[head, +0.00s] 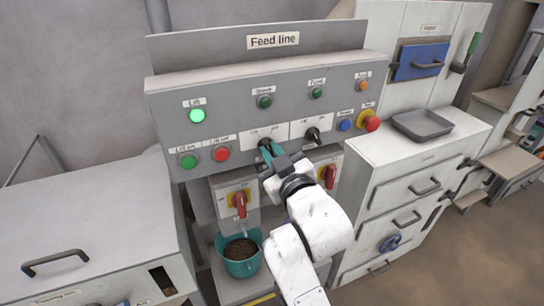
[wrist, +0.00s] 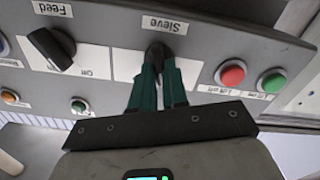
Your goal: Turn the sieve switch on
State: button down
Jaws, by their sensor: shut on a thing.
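The sieve switch (wrist: 157,52) is a black rotary knob on a white plate of the grey Feed line panel (head: 240,85). The wrist view shows it upside down under the label "Sieve". My gripper (wrist: 160,68) has its teal fingers shut on this knob. In the head view my gripper (head: 266,150) reaches the left of two black knobs, and its fingers hide most of that knob. The knob's exact angle is hard to tell. The sieve lamp (head: 264,102) above it is dark green and looks unlit.
The similar black feed knob (head: 312,135) sits just right of my gripper in the head view. A red emergency button (head: 369,121) is farther right. A lit green lamp (head: 197,116), a green button (head: 188,161) and a red button (head: 222,154) are left. Red-handled switches (head: 240,204) are below.

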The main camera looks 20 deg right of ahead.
jog(key=m+b, duration=0.2)
jog(key=m, duration=0.3)
jog(key=shift+d+f+b, duration=0.1)
jog(key=shift+b, duration=0.3)
jog(key=shift+d+m+b, duration=0.1)
jog(key=shift+m+b, duration=0.85)
jog(key=shift+m, duration=1.45)
jog(key=c, duration=1.1)
grip_release()
jog(key=shift+c, duration=0.2)
jog(key=s+b, duration=0.2)
jog(key=s, duration=0.8)
jog(key=shift+s, duration=0.4)
